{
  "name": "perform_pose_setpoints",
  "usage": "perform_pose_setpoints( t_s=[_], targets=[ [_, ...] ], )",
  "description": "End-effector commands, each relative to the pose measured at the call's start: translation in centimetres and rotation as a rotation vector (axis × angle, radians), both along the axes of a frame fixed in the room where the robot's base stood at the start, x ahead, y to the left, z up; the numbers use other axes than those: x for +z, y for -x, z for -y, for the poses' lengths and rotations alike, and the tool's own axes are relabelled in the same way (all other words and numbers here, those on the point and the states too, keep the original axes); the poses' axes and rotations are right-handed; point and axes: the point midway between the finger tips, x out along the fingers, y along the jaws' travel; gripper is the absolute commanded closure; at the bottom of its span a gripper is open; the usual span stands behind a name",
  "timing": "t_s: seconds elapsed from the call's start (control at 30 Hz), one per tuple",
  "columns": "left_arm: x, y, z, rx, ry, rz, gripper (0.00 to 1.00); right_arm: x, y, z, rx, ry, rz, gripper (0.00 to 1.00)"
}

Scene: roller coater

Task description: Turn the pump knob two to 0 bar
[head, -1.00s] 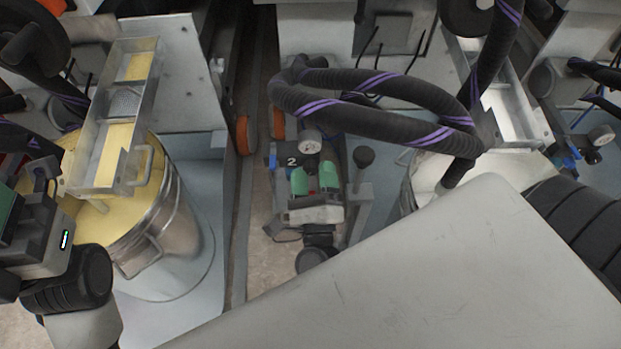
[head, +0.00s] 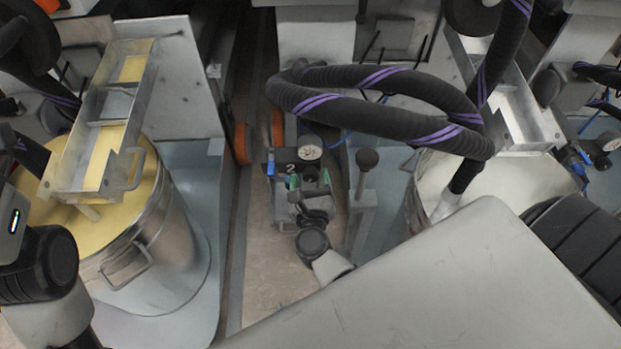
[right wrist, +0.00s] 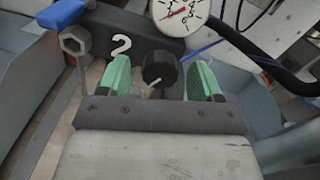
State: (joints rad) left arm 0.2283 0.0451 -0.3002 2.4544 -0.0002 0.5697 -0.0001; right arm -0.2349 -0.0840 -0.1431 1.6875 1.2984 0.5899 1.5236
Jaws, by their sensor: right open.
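The pump knob two (right wrist: 160,70) is a black knob with a pale pointer mark on its near side, beside a white "2" label (right wrist: 121,44). In the right wrist view my right gripper (right wrist: 161,78) is open, its green fingertips on either side of the knob with gaps showing. I cannot tell how deep the fingers reach past it. A round white gauge (right wrist: 180,12) with a red needle sits above the knob; its exact reading is too small to tell. The head view shows the gauge (head: 309,153) and my right gripper (head: 307,181) just below it. My left gripper is out of view.
A blue valve handle (right wrist: 62,13) is left of the label. A black-topped lever (head: 367,160) stands right of the pump. A thick black hose (head: 375,110) loops above it. A steel drum of yellow liquid (head: 160,245) stands left, another drum (head: 425,185) right.

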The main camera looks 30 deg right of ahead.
Motion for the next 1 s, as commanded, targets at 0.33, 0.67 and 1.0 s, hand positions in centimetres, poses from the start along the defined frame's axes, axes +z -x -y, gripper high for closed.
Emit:
perform_pose_setpoints(
  t_s=[0.33,0.67,1.0],
  targets=[
    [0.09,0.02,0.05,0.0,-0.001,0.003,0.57,0.02,-0.87,0.47,-0.001,0.001,0.0,0.35],
    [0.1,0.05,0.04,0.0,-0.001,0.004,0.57,0.02,-0.85,0.45,-0.001,0.001,0.0,0.75],
    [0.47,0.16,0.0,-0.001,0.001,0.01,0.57,0.1,-0.83,0.43,0.0,0.028,-0.014,0.84]
  ],
)
